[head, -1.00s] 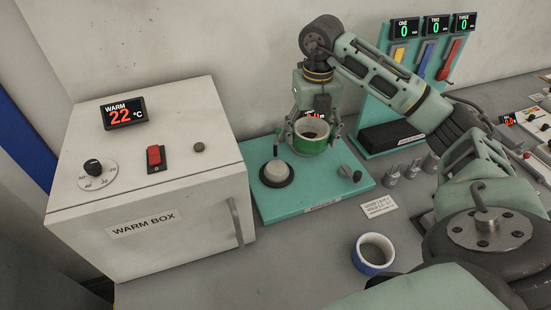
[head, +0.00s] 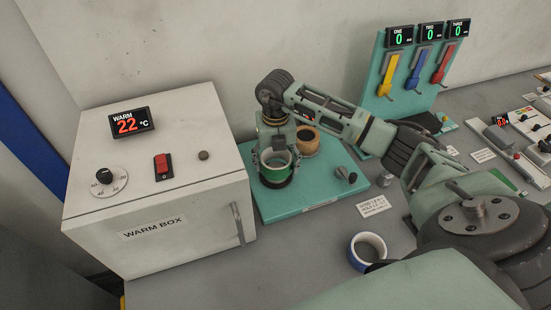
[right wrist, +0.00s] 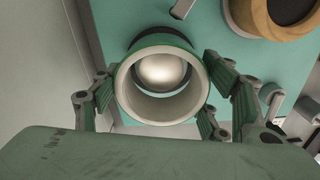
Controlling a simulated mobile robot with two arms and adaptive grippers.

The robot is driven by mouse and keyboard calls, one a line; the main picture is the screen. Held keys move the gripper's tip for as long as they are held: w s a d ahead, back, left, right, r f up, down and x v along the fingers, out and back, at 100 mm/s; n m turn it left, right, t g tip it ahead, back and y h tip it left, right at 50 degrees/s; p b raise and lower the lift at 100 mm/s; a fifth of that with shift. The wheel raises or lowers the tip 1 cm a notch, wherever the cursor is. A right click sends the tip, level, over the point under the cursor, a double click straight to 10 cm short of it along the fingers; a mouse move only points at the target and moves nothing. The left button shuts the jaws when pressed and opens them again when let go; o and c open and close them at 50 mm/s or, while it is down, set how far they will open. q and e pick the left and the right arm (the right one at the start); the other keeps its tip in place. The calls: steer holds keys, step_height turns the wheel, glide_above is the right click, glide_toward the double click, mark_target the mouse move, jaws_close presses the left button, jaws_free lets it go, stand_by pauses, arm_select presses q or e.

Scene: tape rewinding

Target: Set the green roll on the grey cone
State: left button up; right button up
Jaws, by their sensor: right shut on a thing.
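The green roll (head: 278,173) is upright, with a white inside, in my right gripper (head: 277,162). In the right wrist view the roll (right wrist: 128,92) sits between the two fingers of the gripper (right wrist: 158,96), which are shut on its outside. The grey cone (right wrist: 161,70) shows through the roll's hole, a little above its middle in that view. The cone's black base (head: 277,183) shows just below the roll in the head view. I cannot tell whether the cone's tip is inside the roll. My left gripper is not in view.
The cone stands on a teal board (head: 318,189). A brown ring with a dark middle (head: 308,141) is beside it. The white warm box (head: 160,190) stands close on the left. A blue-and-white roll (head: 368,251) lies on the grey table in front.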

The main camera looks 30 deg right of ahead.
steer(key=shift+f+b, duration=0.45)
steer(key=shift+f, duration=0.05)
steer(key=shift+c, duration=0.2)
steer(key=shift+f, duration=0.1)
steer(key=o, duration=1.2)
